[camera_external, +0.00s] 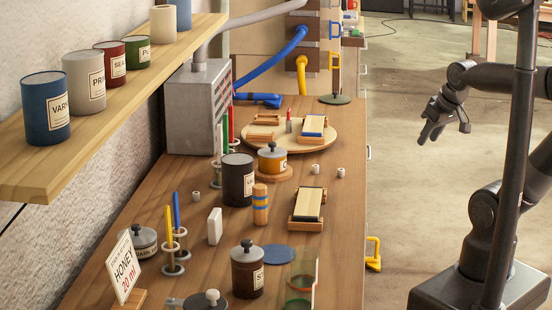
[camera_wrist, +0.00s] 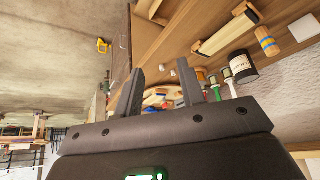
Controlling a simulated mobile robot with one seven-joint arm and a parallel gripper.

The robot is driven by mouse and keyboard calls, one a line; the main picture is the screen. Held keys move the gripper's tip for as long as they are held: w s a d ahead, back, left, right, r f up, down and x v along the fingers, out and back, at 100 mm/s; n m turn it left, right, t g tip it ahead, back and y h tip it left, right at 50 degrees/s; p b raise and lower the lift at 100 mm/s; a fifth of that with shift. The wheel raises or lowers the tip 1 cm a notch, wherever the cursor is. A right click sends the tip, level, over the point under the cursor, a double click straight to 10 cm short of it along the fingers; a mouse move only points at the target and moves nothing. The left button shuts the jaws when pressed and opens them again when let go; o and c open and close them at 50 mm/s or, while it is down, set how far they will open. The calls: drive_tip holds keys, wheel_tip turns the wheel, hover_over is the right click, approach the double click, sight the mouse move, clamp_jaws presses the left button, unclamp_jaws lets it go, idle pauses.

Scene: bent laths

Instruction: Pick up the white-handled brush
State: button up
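I cannot make out the white-handled brush for certain. A holder with upright red and green handles (camera_external: 225,132) stands on the bench beside the grey metal box; a similar group of handles (camera_wrist: 222,80) shows small in the wrist view, with a pale one perhaps among them. A nearer holder has a yellow handle (camera_external: 169,228) and a blue handle (camera_external: 176,210). My gripper (camera_external: 442,122) is out over the floor to the right of the bench, well apart from it. In the wrist view my gripper (camera_wrist: 160,67) has its two fingers apart with nothing between them.
The wooden bench (camera_external: 345,205) carries a dark jar (camera_external: 238,182), an orange pot (camera_external: 272,160), a round board (camera_external: 325,143) and wooden blocks. A shelf (camera_external: 95,130) with tins overhangs its left side. The grey box (camera_external: 190,105) stands behind. The floor between bench and arm is clear.

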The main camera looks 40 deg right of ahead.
drive_tip(key=shift+o, duration=0.2)
drive_tip(key=shift+o, duration=0.8)
